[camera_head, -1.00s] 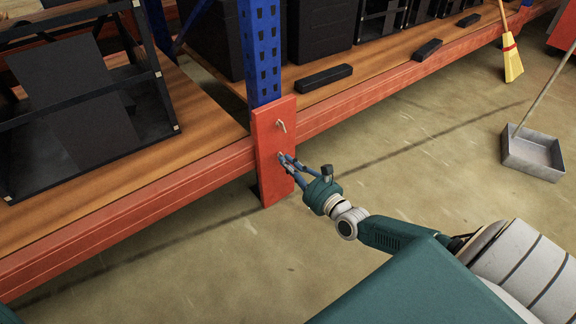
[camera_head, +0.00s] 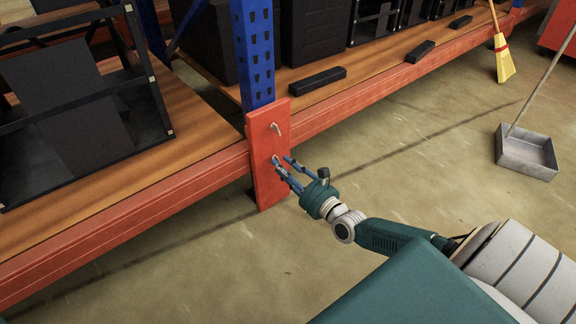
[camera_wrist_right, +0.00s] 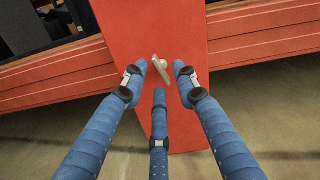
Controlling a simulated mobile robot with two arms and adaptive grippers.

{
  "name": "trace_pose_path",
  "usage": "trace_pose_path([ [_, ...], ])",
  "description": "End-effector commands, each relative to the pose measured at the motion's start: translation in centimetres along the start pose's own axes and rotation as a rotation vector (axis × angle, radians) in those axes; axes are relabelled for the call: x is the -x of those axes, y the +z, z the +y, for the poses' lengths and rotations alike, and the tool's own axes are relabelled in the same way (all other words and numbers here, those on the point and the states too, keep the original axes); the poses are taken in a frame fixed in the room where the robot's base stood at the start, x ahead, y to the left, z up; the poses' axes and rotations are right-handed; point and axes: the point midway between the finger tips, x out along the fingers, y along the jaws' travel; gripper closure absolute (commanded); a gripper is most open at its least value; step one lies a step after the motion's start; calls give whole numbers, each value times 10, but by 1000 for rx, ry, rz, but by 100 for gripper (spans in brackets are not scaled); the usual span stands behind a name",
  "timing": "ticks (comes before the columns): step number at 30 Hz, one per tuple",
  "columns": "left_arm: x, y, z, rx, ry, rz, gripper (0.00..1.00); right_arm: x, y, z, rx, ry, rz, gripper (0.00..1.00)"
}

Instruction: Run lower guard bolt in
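The red guard plate (camera_head: 264,185) stands upright at the foot of the blue rack post; it also fills the middle of the right wrist view (camera_wrist_right: 145,22). The upper bolt (camera_head: 277,127), a pale bent pin, sticks out of the plate. The lower bolt (camera_head: 275,159) is below it, by my fingertips. In the right wrist view this bolt (camera_wrist_right: 161,66) has a short, slanted pale bar. My right gripper (camera_head: 282,164) has its three blue fingers spread, with gaps between them and the bolt (camera_wrist_right: 160,73). My left gripper is not in view.
Red shelf beams (camera_head: 180,187) run to both sides of the plate. A black frame box (camera_head: 90,100) and dark bins stand on the wooden shelves. A broom (camera_head: 503,60) and a grey dustpan (camera_head: 525,165) are at the right. The floor before the plate is clear.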

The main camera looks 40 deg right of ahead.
Motion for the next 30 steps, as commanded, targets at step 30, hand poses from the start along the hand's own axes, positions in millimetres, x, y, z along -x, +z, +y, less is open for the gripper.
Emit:
trace_pose_path([
  [30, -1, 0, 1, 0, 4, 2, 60, 122, -1, -1, 0, -1, 2, 71],
])
